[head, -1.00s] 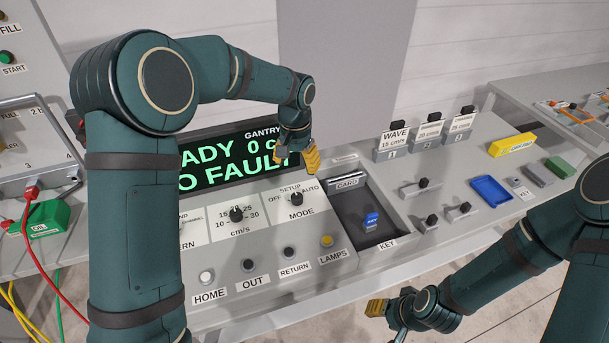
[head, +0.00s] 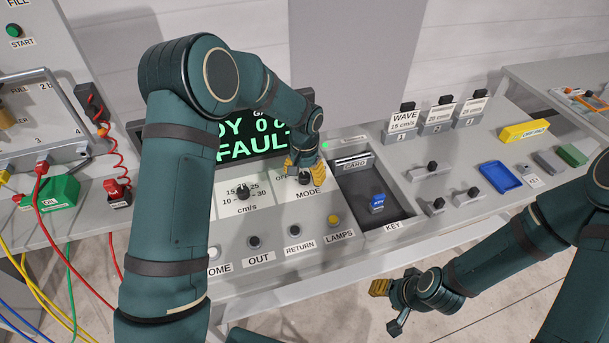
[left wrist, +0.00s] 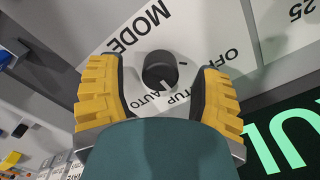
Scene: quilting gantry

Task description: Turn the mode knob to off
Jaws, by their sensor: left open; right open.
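The black mode knob (head: 304,177) sits on a white panel plate marked MODE, with OFF, SETUP and AUTO labels. In the left wrist view the knob (left wrist: 160,70) stands between the two yellow fingers, with a gap on each side. My left gripper (head: 306,170) is open around the knob and partly hides it and its labels in the head view. I cannot clearly tell which label the knob points at. My right gripper (head: 380,287) is open and empty, well away from the knob, in front of the console.
A speed knob (head: 243,192) stands left of the mode knob. Push buttons, including a yellow lamps button (head: 334,219), line the front. A recess with a blue key (head: 378,201) lies to the right. The green-lettered display (head: 262,146) rises behind.

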